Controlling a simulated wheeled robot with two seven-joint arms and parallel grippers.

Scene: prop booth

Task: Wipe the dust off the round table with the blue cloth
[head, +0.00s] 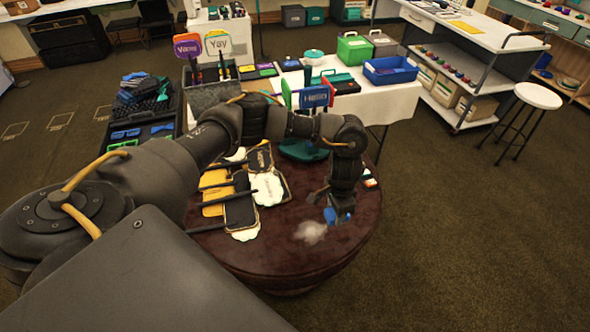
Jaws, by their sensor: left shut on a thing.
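The round table (290,258) is dark reddish brown and stands in front of me. A pale patch of dust (311,232) lies on its near right part. My left arm reaches in from the left over the table. My left gripper (336,208) points down near the table's right side and is shut on the blue cloth (342,217). The cloth is bunched and mostly hidden by the gripper. It is just right of and slightly beyond the dust; I cannot tell whether it touches the top. My right gripper is not in view.
Several sign paddles (240,212) lie on the table's left part, and a teal item (303,150) is at its back. Behind stands a white-clothed table (388,107) with a green box (354,49) and a blue bin (390,70). A white stool (538,96) stands far right. The carpet at right is clear.

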